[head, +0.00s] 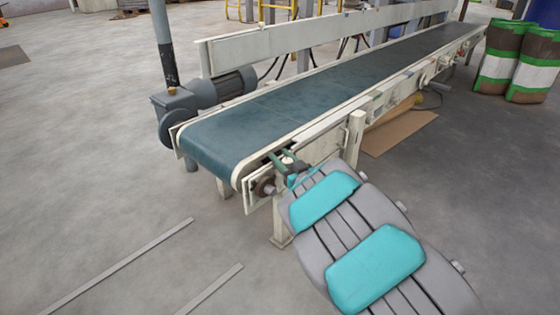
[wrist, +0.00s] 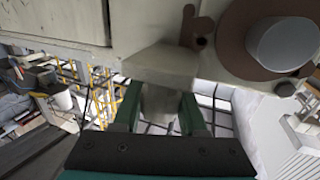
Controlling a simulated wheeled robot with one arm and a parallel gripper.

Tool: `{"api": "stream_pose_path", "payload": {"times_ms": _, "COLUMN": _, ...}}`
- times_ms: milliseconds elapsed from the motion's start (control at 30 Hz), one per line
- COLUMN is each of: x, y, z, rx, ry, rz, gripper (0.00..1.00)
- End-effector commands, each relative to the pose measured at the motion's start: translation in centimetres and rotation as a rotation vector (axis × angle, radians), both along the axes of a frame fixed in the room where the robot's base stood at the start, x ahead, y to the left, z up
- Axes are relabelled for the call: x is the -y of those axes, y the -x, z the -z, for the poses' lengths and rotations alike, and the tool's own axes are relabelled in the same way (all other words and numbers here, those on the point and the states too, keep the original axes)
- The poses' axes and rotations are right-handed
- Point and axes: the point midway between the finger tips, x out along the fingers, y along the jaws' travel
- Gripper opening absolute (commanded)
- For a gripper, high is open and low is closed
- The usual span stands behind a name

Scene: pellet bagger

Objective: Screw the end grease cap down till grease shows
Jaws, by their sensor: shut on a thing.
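The grease cap (wrist: 158,68) is a pale, blocky piece with a narrower lower part. It sits between the green fingers of my gripper (wrist: 160,108) in the wrist view, at the conveyor's end beside the bearing. My gripper is shut on it. In the head view my gripper (head: 286,166) is at the near right corner of the belt, and the cap shows as a small pale spot (head: 288,158). The brown bearing flange with a grey round shaft end (wrist: 285,48) is to the right of the cap. No grease can be made out; the cap's thread is hidden.
The conveyor (head: 245,130) with a green belt runs to the back right. A grey motor (head: 225,86) is on its far side. A cardboard sheet (head: 398,130) lies under the frame. Filled sacks (head: 533,65) stand at the right. The floor at the front left is mostly clear.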

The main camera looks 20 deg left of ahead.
Motion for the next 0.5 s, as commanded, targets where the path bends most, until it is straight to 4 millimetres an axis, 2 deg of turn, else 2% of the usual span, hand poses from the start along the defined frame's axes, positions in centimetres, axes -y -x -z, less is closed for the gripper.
{"api": "stream_pose_path", "payload": {"times_ms": 500, "x": 0.73, "y": -0.63, "z": -0.10, "rx": -0.002, "ry": -0.002, "rz": 0.451, "gripper": 0.00}}
